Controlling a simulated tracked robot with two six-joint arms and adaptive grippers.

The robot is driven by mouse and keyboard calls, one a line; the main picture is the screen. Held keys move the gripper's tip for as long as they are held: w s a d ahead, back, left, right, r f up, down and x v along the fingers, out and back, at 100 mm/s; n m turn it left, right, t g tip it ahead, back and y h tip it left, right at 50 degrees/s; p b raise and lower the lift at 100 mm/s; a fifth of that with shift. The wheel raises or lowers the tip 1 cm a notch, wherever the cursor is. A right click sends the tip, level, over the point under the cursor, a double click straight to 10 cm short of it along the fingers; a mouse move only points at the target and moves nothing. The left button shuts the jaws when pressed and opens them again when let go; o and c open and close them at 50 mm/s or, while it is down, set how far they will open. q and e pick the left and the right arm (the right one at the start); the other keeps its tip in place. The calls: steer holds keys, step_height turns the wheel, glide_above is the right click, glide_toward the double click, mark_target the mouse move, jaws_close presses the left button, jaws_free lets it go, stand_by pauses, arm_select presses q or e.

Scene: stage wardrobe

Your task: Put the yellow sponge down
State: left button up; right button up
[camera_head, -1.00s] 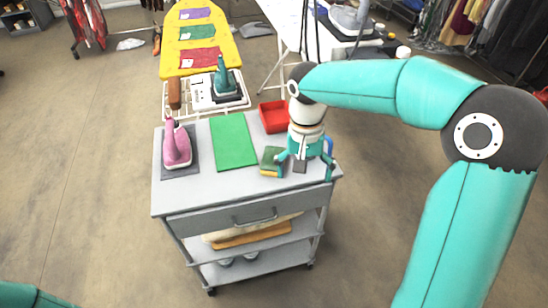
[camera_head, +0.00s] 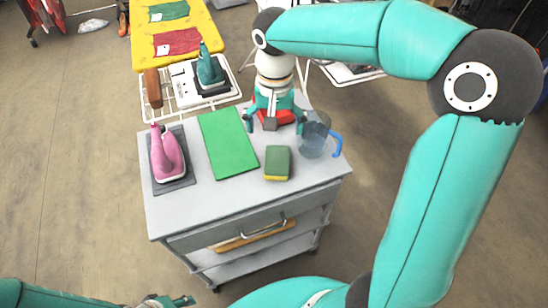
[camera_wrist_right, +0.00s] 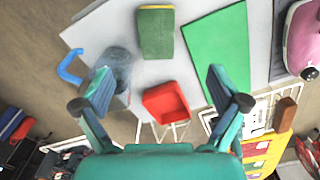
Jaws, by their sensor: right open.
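The sponge (camera_head: 278,163), green on top with a yellow lower layer, lies flat on the grey cart top (camera_head: 215,205), just right of a green mat. It also shows near the top of the right wrist view (camera_wrist_right: 155,33). My right gripper (camera_head: 274,122) is open and empty, beyond the sponge and apart from it. In the right wrist view its two fingers (camera_wrist_right: 160,84) are spread wide with nothing held between them. Part of my left gripper (camera_head: 168,301) shows at the bottom left edge, mostly cut off; its jaws cannot be judged.
A clear jug (camera_head: 313,137) with a blue handle stands right of the sponge. A red tray (camera_wrist_right: 166,102) lies near my right gripper. A pink iron (camera_head: 168,155) stands left of the green mat (camera_head: 228,143). The cart's front strip is clear.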

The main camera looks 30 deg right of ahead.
glide_above(277, 166)
steer(key=f, duration=0.9)
steer(key=shift+w+d+f, duration=0.15)
steer(key=shift+w+d, duration=0.1)
steer(key=shift+s+a+f, duration=0.1)
steer(key=shift+a+f, duration=0.05)
steer(key=shift+f, duration=1.25)
steer(key=shift+s+a+f, duration=0.1)
steer(key=shift+f, duration=1.3)
steer(key=c, duration=0.9)
steer(key=shift+o, duration=0.2)
steer(key=shift+r, duration=0.15)
